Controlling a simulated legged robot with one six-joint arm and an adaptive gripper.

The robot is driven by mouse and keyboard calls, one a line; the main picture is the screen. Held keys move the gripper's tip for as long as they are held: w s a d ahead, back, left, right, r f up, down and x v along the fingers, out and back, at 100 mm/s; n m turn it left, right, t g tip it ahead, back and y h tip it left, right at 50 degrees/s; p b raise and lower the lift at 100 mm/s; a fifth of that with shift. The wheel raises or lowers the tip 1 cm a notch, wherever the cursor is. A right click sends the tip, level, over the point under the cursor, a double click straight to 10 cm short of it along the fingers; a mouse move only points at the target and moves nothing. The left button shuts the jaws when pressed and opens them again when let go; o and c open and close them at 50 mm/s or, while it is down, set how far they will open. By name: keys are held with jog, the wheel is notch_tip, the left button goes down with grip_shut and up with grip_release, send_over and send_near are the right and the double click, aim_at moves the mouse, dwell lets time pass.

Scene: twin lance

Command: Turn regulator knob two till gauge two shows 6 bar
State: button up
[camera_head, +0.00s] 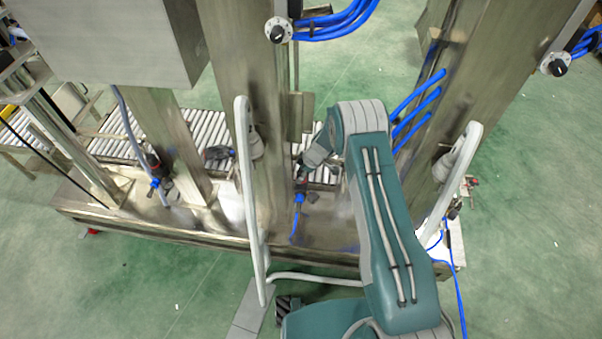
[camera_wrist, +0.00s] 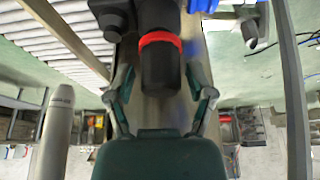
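In the wrist view, a dark cylindrical regulator knob (camera_wrist: 161,72) with a red ring hangs from a black regulator body (camera_wrist: 158,14). My gripper (camera_wrist: 160,82) has one finger on each side of this knob, with a visible gap on both sides, so it is open around it. In the head view, my arm reaches down to a regulator (camera_head: 301,186) with a red band and a blue hose, beside the middle steel post. My gripper is mostly hidden there behind my arm. I cannot make out a gauge face or reading in either view.
Another regulator (camera_head: 154,170) with a blue fitting sits by the left post. Pale curved handrails (camera_head: 249,190) stand on both sides of my arm. A roller conveyor (camera_head: 115,132) runs behind the posts. Blue hoses (camera_head: 335,22) hang above. Green floor lies open in front.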

grip_shut()
jog(key=shift+m+t+h, duration=0.3)
jog(key=shift+m+t, duration=0.4)
jog(key=shift+m, duration=1.3)
jog(key=o, duration=0.6)
grip_release()
jog(key=shift+c, duration=0.2)
jog(key=v, duration=1.1)
jog(key=shift+r, duration=0.35)
jog(key=shift+s+d, duration=0.1)
